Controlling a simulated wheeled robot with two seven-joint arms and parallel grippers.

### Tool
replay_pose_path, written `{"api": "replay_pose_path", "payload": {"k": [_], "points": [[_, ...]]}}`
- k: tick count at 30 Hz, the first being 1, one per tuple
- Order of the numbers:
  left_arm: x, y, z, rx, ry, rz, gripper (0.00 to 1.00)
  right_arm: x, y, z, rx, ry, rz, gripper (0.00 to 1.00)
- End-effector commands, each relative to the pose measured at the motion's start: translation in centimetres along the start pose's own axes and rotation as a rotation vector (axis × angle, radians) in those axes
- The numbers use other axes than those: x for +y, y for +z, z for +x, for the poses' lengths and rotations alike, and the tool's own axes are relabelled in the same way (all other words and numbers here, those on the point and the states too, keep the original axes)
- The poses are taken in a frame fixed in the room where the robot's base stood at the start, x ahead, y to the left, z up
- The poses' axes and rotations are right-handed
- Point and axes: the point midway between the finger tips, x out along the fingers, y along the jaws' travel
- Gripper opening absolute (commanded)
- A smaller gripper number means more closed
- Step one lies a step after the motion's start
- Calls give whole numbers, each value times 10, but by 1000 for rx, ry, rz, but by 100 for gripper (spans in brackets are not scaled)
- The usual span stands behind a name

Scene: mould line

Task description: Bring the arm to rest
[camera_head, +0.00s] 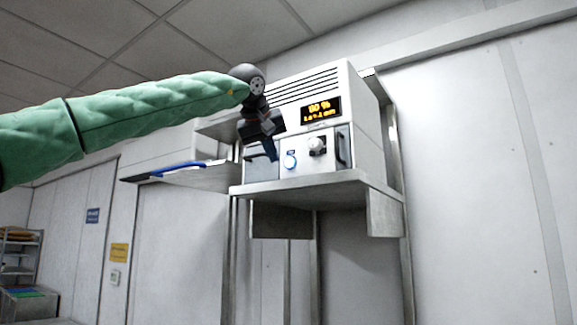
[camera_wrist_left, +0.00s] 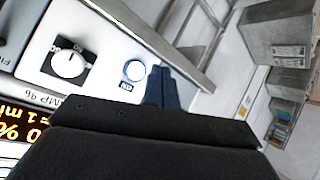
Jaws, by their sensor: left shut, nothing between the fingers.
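My left arm, in a green sleeve, reaches in from the left in the head view. Its gripper (camera_head: 271,152) is shut and empty, pointing down in front of the left part of a white machine (camera_head: 363,115). In the left wrist view the closed dark fingers (camera_wrist_left: 161,88) show beside a round blue-ringed button (camera_wrist_left: 136,70). A white knob (camera_wrist_left: 67,64) on a black plate is farther left there. I cannot tell whether the fingers touch the panel. My right gripper is not in view.
The machine stands on a metal wall shelf (camera_head: 330,188) and has an amber display (camera_head: 320,108) and a dark handle (camera_head: 342,147). A side shelf (camera_head: 205,178) with a blue item is to the left. A rack (camera_head: 20,250) stands far left.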

Motion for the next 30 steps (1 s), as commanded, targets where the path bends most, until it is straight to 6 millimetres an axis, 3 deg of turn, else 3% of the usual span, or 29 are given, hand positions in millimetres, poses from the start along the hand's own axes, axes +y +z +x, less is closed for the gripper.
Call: {"api": "replay_pose_path", "payload": {"k": [6,22,26,30], "points": [[-5,4,-9,1,0,-1,0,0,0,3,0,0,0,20],[-4,5,-8,-1,2,-1,0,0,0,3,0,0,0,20],[2,16,12,-24,36,-17,0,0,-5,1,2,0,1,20],[20,45,55,-82,133,-73,0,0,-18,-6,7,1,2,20]]}}
